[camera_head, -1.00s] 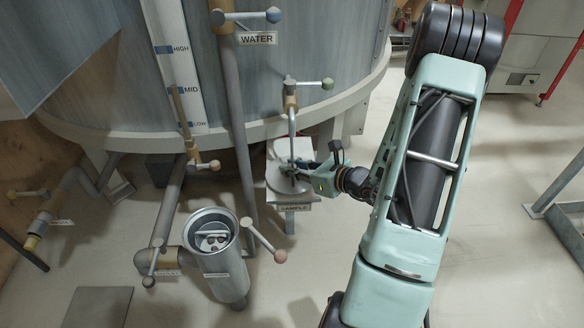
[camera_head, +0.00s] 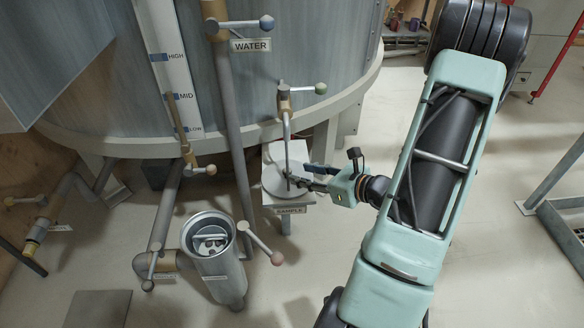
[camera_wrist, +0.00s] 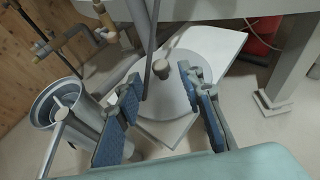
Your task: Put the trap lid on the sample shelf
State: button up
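The trap lid (camera_head: 274,181) is a round grey disc with a small knob. It lies flat on the white sample shelf (camera_head: 297,152), under the tap spout and above the SAMPLE label. The wrist view shows the lid (camera_wrist: 180,100) and its knob (camera_wrist: 162,69) on the shelf (camera_wrist: 223,41). My gripper (camera_head: 299,177) is just right of the knob in the head view. In the wrist view my gripper (camera_wrist: 158,77) is open, its blue-padded fingers apart on either side of the knob with gaps. The trap cylinder (camera_head: 220,270) stands open at the top, with fittings inside.
A thin vertical spout (camera_head: 286,130) comes down close beside the knob. The large tank (camera_head: 320,50) is behind the shelf. A WATER pipe (camera_head: 233,110) and a lever handle (camera_head: 262,243) stand to the left. The floor at front right of the shelf is clear.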

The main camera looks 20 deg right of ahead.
jog(key=v, duration=0.4)
jog(key=shift+s+d+r+p, duration=0.1)
jog(key=shift+s+r+p, duration=0.05)
jog(key=shift+s+p, duration=0.25)
